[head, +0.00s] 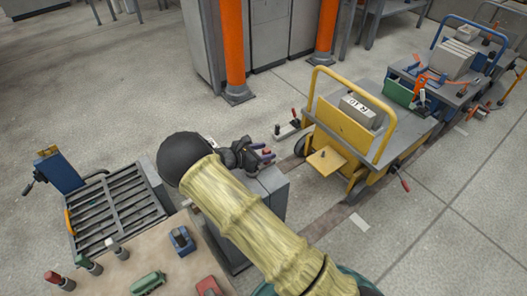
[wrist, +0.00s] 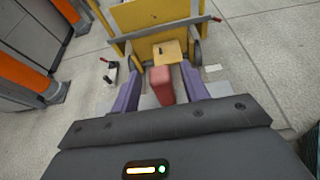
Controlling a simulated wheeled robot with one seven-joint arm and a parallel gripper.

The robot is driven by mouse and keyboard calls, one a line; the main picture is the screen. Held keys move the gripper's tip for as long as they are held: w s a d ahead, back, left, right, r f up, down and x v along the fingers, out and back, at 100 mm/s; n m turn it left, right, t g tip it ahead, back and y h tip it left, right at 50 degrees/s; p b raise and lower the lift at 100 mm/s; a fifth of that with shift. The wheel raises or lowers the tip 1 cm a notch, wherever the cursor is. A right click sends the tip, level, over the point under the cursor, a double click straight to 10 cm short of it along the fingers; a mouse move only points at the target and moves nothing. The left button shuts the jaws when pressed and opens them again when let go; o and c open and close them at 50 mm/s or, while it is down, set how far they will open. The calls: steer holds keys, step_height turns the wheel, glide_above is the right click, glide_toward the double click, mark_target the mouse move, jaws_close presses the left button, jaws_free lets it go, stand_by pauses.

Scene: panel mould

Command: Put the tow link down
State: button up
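A red block-like piece, which I take to be the tow link (wrist: 161,86), shows between my fingers in the wrist view. My gripper (wrist: 160,92) has two purple fingers, spread apart, with a narrow gap visible on each side of the red piece. In the head view my gripper (head: 268,154) is at the top of a grey pedestal (head: 272,190), and only a speck of red shows between the fingers. The wrist view shows grey surface beside the red piece. Whether the piece rests on it is hard to tell.
A yellow cart (head: 340,128) with a tan plate (head: 325,160) stands just beyond the pedestal. A lever with a red handle (head: 294,121) is beside it. A bench (head: 120,268) with coloured items and a slatted rack (head: 115,210) are at left. Orange posts (head: 233,45) stand behind.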

steer(key=shift+f+b, duration=0.15)
steer(key=shift+b, duration=0.35)
steer(key=p+v, duration=0.4)
steer(key=v, duration=1.3)
steer(key=shift+a+r+p, duration=0.2)
steer(key=shift+r+p, duration=0.1)
steer(key=shift+p, duration=0.1)
steer(key=shift+d, duration=0.1)
steer(key=s+d+r+m+g+y, duration=0.2)
steer(key=d+m+g, duration=0.1)
steer(key=d+m, duration=0.3)
steer(key=s+d+r+m+g+y, duration=0.2)
steer(key=d+m+g, duration=0.15)
steer(key=d, duration=0.55)
steer(key=s+d+r+m+t+y, duration=0.1)
steer(key=s+d+r+m+y, duration=0.6)
steer(key=s+d+m, duration=0.4)
steer(key=s+r+m, duration=0.1)
steer(key=s+m, duration=0.1)
steer(key=m, duration=0.2)
steer(key=shift+d, duration=0.15)
